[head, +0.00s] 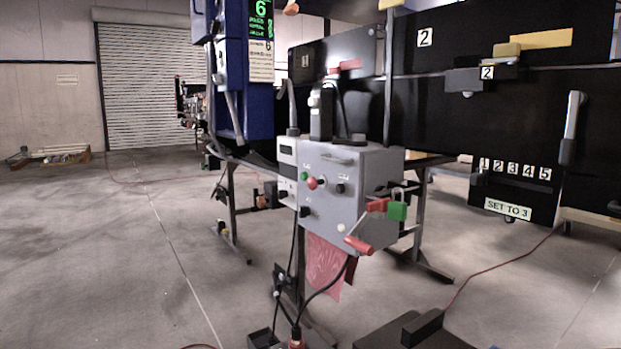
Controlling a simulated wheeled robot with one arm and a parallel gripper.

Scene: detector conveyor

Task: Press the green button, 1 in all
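The small round green button (305,176) is on the front of a grey control box (330,215) near the middle of the head view. A larger red button (312,183) sits just to its lower right. Black knobs are on the same face. I cannot tell whether the green button is pressed in. My gripper is not in view, and nothing visible touches the button.
A green padlock (397,211) and red-handled levers stick out from the box's right side. A blue cabinet (232,85) stands above left, and black panels (430,115) stand behind right. Cables hang below the box. Concrete floor (90,250) is open at left.

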